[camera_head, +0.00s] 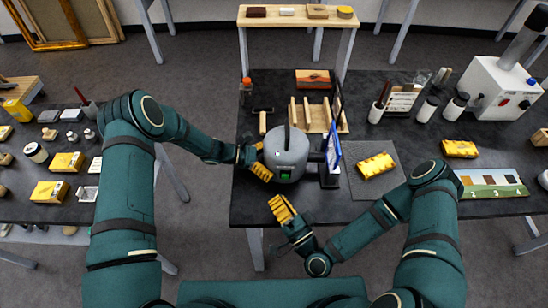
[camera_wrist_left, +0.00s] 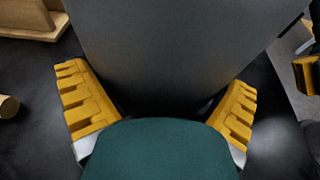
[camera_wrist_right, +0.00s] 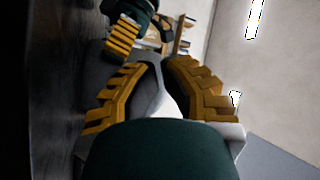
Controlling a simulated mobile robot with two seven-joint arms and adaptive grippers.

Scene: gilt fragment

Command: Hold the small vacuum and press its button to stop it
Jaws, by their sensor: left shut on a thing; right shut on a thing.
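The small vacuum (camera_head: 290,152) is a grey, rounded canister with a black handle on top and a green button (camera_head: 286,177) low on its front. It stands upright near the table's front edge. My left gripper (camera_head: 256,163) is shut on its left side. In the left wrist view the dark grey vacuum body (camera_wrist_left: 180,50) fills the space between the yellow fingers. My right gripper (camera_head: 282,208) is at the table's front edge, below the button and apart from the vacuum. Its fingers are close together, also in the right wrist view (camera_wrist_right: 160,65). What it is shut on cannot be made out.
A blue-framed panel (camera_head: 333,146) stands just right of the vacuum. A wooden rack (camera_head: 320,118) is behind it. A yellow block (camera_head: 376,165) lies on a grey mat (camera_head: 362,207) to the right. The black tabletop (camera_head: 255,213) is bare in front of the vacuum.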

